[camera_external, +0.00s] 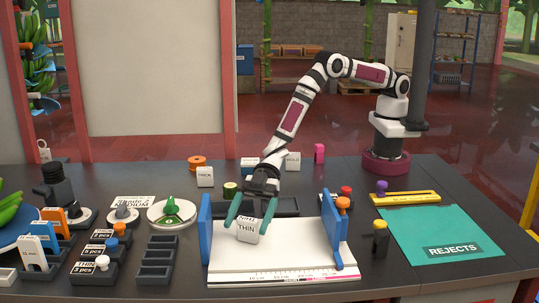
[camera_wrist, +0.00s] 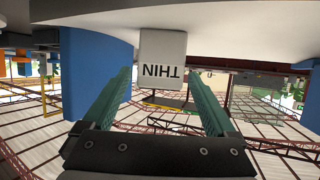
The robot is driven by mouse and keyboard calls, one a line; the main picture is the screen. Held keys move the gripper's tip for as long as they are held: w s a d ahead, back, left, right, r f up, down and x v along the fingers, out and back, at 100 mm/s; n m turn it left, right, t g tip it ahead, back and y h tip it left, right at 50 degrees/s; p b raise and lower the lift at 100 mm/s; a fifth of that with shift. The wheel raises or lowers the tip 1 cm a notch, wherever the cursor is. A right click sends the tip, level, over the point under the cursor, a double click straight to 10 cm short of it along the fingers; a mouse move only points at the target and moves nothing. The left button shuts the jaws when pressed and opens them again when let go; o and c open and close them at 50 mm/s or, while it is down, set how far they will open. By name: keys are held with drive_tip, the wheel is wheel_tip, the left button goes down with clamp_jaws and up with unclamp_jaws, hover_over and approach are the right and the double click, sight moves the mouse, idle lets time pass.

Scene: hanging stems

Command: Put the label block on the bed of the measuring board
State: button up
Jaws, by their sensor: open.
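The white label block (camera_external: 247,230), marked THIN, stands on the white bed (camera_external: 290,249) of the measuring board, toward its left blue end wall (camera_external: 206,229). My gripper (camera_external: 249,221) is above the board with its green fingers apart on either side of the block. In the wrist view the block (camera_wrist: 162,58) appears upside down between and just beyond the open fingertips of my gripper (camera_wrist: 162,74), with a visible gap on each side. There its base meets the pale bed surface at the top.
A blue stop with an orange knob (camera_external: 342,203) stands at the board's right side. A teal REJECTS mat (camera_external: 440,225) lies to the right. A dark slotted rack (camera_external: 158,260) stands left of the board, and a green item on a white dish (camera_external: 171,212) lies behind that rack.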

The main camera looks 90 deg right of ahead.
drive_tip(key=s+d+r+m+t+h, duration=0.1)
drive_tip(key=d+r+m+h, duration=0.3)
drive_tip(key=d, duration=0.7)
drive_tip(key=d+r+m+t+h, duration=0.1)
drive_tip(key=d+r+m+h, duration=0.15)
drive_tip(key=d+r, duration=0.55)
drive_tip(key=s+d+r+m+t+h, duration=0.1)
drive_tip(key=d+r+m+t+h, duration=0.2)
drive_tip(key=d, duration=1)
drive_tip(key=s+d+r+m+g+h, duration=0.1)
drive_tip(key=s+d+m+g+h, duration=0.15)
drive_tip(key=s+d, duration=0.4)
drive_tip(key=s+d+r+m+g+h, duration=0.1)
drive_tip(key=s+d+r+m+g, duration=0.2)
drive_tip(key=s, duration=0.7)
drive_tip(key=s+a+m+g+y, duration=0.1)
drive_tip(key=s+m+g, duration=0.1)
drive_tip(key=s, duration=0.6)
drive_tip(key=s+a+m+g+y, duration=0.1)
drive_tip(key=s+a+m+g, duration=0.1)
drive_tip(key=s, duration=0.7)
drive_tip(key=shift+a+f+g, duration=0.3)
drive_tip(key=shift+g, duration=0.05)
